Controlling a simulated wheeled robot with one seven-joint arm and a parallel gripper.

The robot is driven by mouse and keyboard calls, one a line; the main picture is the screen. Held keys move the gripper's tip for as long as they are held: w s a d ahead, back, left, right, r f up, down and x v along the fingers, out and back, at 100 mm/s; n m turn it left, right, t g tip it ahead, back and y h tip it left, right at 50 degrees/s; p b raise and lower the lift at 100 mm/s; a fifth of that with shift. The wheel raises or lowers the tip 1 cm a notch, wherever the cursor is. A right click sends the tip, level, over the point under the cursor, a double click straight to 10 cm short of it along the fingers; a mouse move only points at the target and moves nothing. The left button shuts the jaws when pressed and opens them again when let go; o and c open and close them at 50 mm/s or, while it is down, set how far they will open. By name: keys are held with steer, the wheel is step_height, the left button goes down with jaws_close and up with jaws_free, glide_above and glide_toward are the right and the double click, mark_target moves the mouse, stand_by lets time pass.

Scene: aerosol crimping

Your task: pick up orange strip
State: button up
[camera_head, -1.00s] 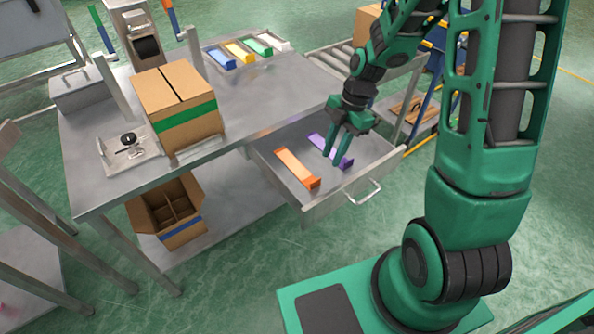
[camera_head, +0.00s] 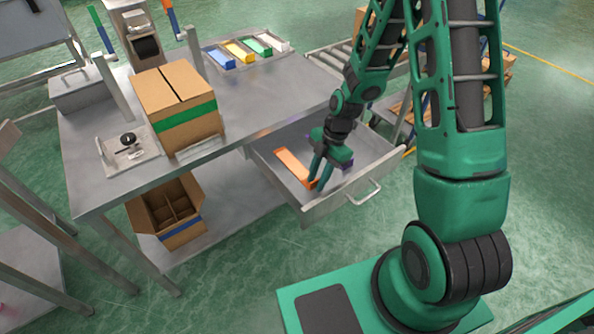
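The orange strip (camera_head: 291,163) lies in the open metal drawer (camera_head: 322,208), on its left side, slanting down to the right. My gripper (camera_head: 318,184) is at the strip's near right end, with its fingers pointing down. The fingers overlap that end in the picture. I cannot tell whether they touch the strip or stand around it, or whether they are closed on it.
The drawer handle (camera_head: 364,192) sticks out at the front. A closed cardboard box (camera_head: 179,103) with green tape stands on the metal table (camera_head: 262,100). Blue, yellow, green and white strips (camera_head: 244,50) lie at the back. An open divided box (camera_head: 168,212) is on the lower shelf.

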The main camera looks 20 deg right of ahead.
steer(key=shift+f, duration=0.1)
jaws_close()
stand_by(0.3)
